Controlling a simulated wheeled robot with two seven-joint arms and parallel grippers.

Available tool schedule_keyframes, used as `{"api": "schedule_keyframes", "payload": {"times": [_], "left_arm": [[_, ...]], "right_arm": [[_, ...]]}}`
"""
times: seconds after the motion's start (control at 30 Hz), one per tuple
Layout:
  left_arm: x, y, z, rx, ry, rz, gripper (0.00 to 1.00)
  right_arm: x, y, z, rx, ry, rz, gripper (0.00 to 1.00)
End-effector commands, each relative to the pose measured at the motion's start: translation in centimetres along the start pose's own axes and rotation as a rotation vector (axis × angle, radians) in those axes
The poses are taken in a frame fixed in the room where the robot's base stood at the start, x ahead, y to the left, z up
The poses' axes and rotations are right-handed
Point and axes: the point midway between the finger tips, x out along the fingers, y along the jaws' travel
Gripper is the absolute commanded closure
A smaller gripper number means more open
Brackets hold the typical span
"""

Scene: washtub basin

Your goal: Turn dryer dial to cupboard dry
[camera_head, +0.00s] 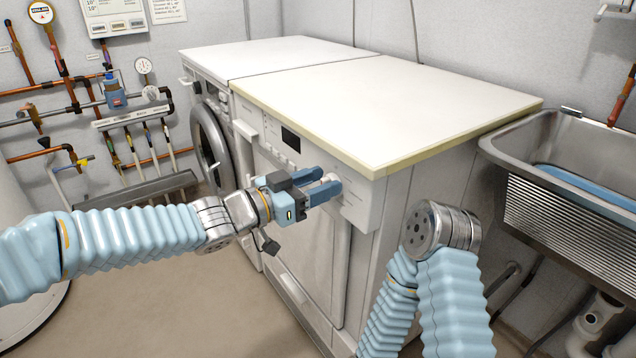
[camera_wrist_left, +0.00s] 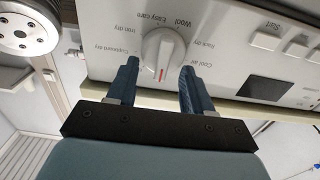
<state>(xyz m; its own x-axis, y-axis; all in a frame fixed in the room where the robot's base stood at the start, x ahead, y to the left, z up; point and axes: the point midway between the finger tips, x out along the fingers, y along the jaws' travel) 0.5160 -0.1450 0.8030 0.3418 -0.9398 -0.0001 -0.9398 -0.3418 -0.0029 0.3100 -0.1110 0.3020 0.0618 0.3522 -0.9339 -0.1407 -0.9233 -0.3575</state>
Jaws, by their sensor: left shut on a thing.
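The dryer (camera_head: 320,200) is the nearer white machine. Its dial (camera_head: 334,178) is at the right end of the front panel, partly hidden by the blue fingers of my left gripper (camera_head: 328,186). In the left wrist view the pale dial (camera_wrist_left: 163,55) lies between the fingertips (camera_wrist_left: 158,80), and the gripper is shut on it. That view is upside down. The dial's red mark points toward the picture's bottom, between the "Cupboard dry" label (camera_wrist_left: 115,50) on the left and the "Cool air" label (camera_wrist_left: 187,63) on the right. My right gripper is out of view.
A washer (camera_head: 206,140) with a round door stands left of the dryer. A metal sink (camera_head: 560,185) stands at the right. My right arm bends in front of the dryer's right side. Pipes and gauges line the left wall. Open floor lies in front.

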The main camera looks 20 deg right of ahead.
Motion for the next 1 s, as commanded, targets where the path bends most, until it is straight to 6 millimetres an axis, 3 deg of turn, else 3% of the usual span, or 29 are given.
{"api": "schedule_keyframes", "payload": {"times": [0.37,1.0], "left_arm": [[0.0,0.3,0.3,0.144,0.001,0.0,0.79],[0.0,1.2,0.9,0.734,0.0,-0.001,0.79]], "right_arm": [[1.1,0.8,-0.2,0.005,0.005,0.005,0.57],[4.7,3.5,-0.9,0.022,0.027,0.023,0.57]]}}
